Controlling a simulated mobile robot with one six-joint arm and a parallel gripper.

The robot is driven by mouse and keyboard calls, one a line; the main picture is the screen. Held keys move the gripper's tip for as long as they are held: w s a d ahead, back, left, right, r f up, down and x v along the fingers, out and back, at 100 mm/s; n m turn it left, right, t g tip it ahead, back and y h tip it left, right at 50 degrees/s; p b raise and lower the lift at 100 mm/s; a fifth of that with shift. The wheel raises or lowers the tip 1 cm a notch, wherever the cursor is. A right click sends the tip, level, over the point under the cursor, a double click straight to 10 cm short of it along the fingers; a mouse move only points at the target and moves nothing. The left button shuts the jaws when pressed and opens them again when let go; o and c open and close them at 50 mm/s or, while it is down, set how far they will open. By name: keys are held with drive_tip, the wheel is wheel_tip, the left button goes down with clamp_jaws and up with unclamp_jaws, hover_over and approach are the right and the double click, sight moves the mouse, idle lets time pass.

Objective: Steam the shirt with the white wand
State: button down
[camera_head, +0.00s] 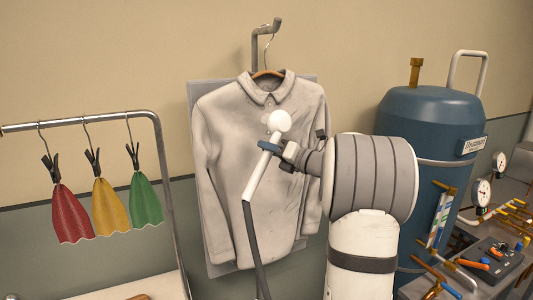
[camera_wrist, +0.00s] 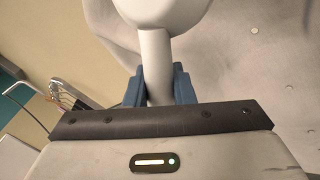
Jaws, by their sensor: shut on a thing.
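The grey-white shirt (camera_head: 285,205) hangs on a hanger from a wall hook, in front of a grey board (camera_head: 222,262). It has a collar and long sleeves, and darker patches show on its chest. My gripper (camera_head: 270,147) is shut on the white wand (camera_head: 257,178), around its handle. The wand's round head (camera_head: 279,121) points up and is in front of the shirt's upper chest. I cannot tell whether it touches the cloth. A dark hose runs down from the handle. In the wrist view, blue jaws clasp the wand (camera_wrist: 156,62), with the shirt (camera_wrist: 260,75) behind.
A metal rail (camera_head: 95,119) at left holds red (camera_head: 72,215), yellow (camera_head: 111,208) and green (camera_head: 146,200) cloths on clips. A large blue tank (camera_head: 430,130) stands at right, beside a bench with gauges (camera_head: 481,192), pipes and tools. My arm is between the shirt and the tank.

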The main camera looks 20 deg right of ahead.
drive_tip(key=shift+d, duration=5)
wheel_tip(320, 180, down, 37)
drive_tip(key=b, duration=1.8)
drive_tip(key=shift+s+d+f, duration=0.15)
drive_tip(key=shift+s+d, duration=0.05)
drive_tip(key=shift+d, duration=0.2)
drive_tip(key=shift+s, duration=0.1)
